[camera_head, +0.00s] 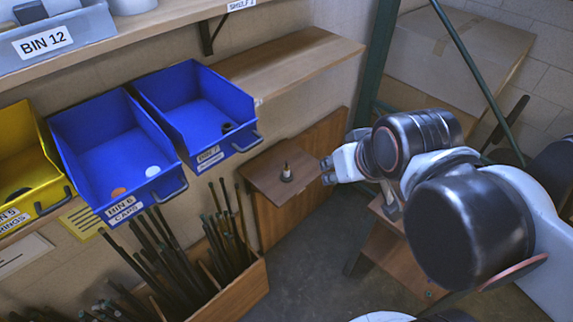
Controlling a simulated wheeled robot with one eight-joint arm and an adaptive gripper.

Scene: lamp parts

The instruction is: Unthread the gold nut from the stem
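A small upright stem (287,168) with a dark, wider foot stands on a brown wooden board (262,182) near the middle of the view. A gold nut cannot be made out on it at this size. My gripper (327,171) is just to the right of the stem, pointing left toward it, with a small gap between them in the picture. Its fingertips look apart with nothing between them. The rest of my arm fills the right side.
Blue bins (205,112) and a yellow bin (22,160) hang left of the board. A wooden crate of dark rods (235,296) stands below. A wooden shelf (290,64) is above, and a cardboard box (455,50) is behind my arm.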

